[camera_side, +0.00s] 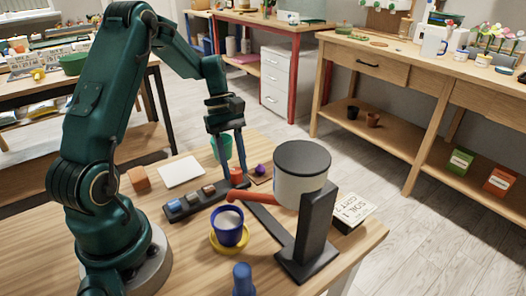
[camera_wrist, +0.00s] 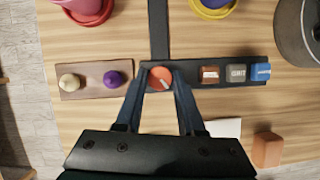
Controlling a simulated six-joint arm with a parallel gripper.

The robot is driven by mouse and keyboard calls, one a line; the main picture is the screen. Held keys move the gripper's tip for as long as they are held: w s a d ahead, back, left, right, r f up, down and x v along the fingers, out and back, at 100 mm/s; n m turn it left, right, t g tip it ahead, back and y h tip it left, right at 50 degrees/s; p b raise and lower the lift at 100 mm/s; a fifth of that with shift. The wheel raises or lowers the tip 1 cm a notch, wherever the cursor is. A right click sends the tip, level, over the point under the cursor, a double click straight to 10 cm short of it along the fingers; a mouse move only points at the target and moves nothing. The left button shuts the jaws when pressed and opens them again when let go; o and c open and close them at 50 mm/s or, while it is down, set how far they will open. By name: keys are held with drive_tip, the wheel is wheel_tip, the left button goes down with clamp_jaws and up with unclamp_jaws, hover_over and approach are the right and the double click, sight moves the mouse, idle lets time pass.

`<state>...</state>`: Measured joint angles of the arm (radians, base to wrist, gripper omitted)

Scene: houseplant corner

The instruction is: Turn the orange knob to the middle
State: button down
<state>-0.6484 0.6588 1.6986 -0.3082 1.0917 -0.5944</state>
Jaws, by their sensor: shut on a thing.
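The orange knob (camera_wrist: 160,76) is round, with a pale pointer mark that slants toward the lower right in the wrist view. It sits at the end of a dark strip (camera_wrist: 220,84) with brown, grey and blue labelled buttons beside it. My gripper (camera_wrist: 160,82) has one finger on each side of the knob and is shut on it. In the side view my gripper (camera_side: 234,176) reaches down from above and the knob (camera_side: 237,176) shows partly between and behind the fingers.
A small brown board (camera_wrist: 95,80) with a cream and a purple knob lies close beside the strip. A grey tank (camera_side: 301,175) with a red spout stands on a black post; a blue pot (camera_side: 228,228) on a yellow saucer (camera_side: 213,243) is near it. An orange block (camera_side: 139,178) lies left.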

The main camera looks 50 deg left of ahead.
drive_tip(key=m+g, duration=0.1)
drive_tip(key=m, duration=0.2)
drive_tip(key=m+g+y, duration=0.1)
drive_tip(key=m, duration=0.3)
drive_tip(key=shift+w, duration=0.2)
drive_tip(key=shift+g, duration=0.3)
drive_tip(key=c, duration=0.5)
unclamp_jaws()
drive_tip(key=shift+r, duration=0.15)
drive_tip(key=shift+v, duration=2.45)
drive_tip(key=shift+d, duration=0.2)
